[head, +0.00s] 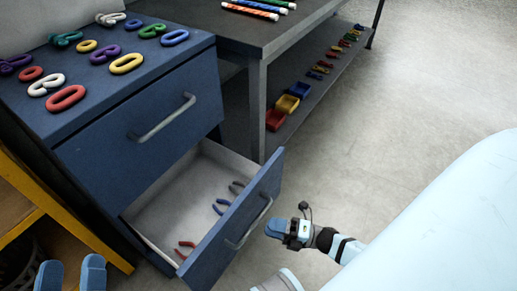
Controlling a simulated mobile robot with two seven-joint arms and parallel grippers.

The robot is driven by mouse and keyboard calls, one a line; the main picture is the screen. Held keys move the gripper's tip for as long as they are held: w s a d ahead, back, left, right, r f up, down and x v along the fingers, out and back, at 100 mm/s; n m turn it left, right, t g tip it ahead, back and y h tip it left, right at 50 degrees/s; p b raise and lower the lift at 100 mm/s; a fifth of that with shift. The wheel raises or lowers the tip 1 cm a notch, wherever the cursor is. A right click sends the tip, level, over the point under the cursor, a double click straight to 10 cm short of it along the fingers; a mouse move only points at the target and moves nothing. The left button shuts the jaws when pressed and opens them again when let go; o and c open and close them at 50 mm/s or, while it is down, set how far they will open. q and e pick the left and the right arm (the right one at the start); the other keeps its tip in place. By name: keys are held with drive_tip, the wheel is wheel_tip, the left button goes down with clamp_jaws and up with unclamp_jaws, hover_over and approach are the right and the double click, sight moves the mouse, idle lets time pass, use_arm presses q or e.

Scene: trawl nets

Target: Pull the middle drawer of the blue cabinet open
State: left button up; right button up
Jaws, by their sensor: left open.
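The blue cabinet (62,128) stands at the left. Its top drawer (130,145) is shut, with a grey bar handle (163,118). The drawer below it (213,252) stands well out, showing a pale interior with several red, blue and grey-handled tools; its bar handle (249,224) is on the front. Anything lower is hidden. My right gripper (275,228) is just right of that handle, seemingly apart from it; its finger gap cannot be made out. My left gripper (70,275) is open and empty at the bottom left, left of the open drawer.
Several coloured carabiner-like rings (67,97) lie on the cabinet top. A grey workbench (232,36) with a lower shelf (320,82) holding small bins stands behind. A yellow-framed shelf (75,222) is at the left. The floor (420,95) right of the bench is clear.

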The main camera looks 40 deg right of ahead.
use_arm(q)
drive_tip(key=f, duration=0.2)
drive_tip(key=g, duration=0.1)
drive_tip(key=shift+w+a+f+y+p, duration=0.15)
drive_tip(key=shift+a+f+y+p, duration=0.15)
drive_tip(key=shift+f+y+p, duration=0.1)
use_arm(e)
drive_tip(key=v, duration=0.8)
use_arm(q)
drive_tip(key=shift+r, duration=0.3)
